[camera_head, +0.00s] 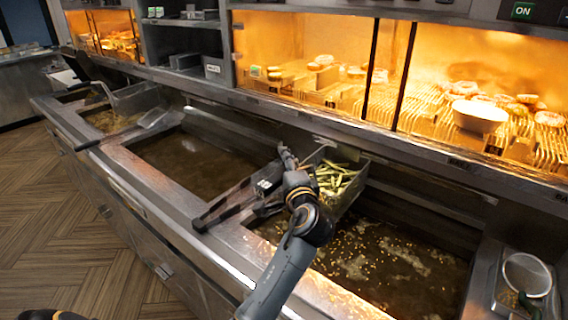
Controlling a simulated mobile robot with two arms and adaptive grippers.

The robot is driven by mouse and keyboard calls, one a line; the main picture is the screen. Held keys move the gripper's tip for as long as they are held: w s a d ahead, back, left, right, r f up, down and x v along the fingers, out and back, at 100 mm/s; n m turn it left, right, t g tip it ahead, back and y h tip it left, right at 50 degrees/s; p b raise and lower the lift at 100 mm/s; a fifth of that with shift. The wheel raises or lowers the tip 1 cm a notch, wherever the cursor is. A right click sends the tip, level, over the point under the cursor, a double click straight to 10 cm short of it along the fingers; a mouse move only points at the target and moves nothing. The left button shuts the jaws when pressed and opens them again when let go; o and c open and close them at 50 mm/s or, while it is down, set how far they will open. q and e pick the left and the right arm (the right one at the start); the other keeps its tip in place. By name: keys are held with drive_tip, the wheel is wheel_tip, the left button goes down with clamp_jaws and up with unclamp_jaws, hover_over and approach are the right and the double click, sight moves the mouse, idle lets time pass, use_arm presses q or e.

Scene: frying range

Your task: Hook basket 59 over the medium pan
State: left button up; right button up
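A wire basket (352,196) with green sticks of food hangs at the back left of the right-hand fryer pan (400,270). Its dark handle (225,208) reaches left over the divider. A small tag (265,186) beside it is too small to read, so I cannot confirm it is basket 59. The middle pan (190,160), seemingly the medium one, holds dark oil and no basket.
Another basket (135,98) is at the left-hand pan (110,121). Crumbs float in the right-hand pan. A heated shelf (480,130) with food runs along the back. The floor (50,210) at left is clear.

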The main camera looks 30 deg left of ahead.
use_arm(q)
drive_tip(key=v, duration=1.2)
drive_tip(key=s+f+n+g+h, duration=0.1)
drive_tip(key=s+f+g+h, duration=0.2)
drive_tip(key=f, duration=0.5)
drive_tip(key=s+f+n+h, duration=0.25)
drive_tip(key=s+f, duration=0.25)
drive_tip(key=f, duration=0.4)
drive_tip(key=s+d+f+n+g+h, duration=0.2)
drive_tip(key=s+d+f+g+h, duration=0.15)
drive_tip(key=s+f, duration=0.4)
drive_tip(key=s+d+f+n+g+h, duration=0.2)
drive_tip(key=s+d+f+h, duration=0.2)
drive_tip(key=s, duration=0.7)
wheel_tip(320, 180, down, 25)
drive_tip(key=g+b, duration=0.1)
drive_tip(key=b, duration=0.1)
drive_tip(key=s+a+f+m+g+b, duration=0.1)
drive_tip(key=s+a+f, duration=0.1)
drive_tip(key=s+f, duration=1.5)
wheel_tip(320, 180, down, 2)
drive_tip(key=shift+s+a+f+g, duration=0.15)
drive_tip(key=shift+s+a+g, duration=0.1)
drive_tip(key=shift+s+g, duration=0.1)
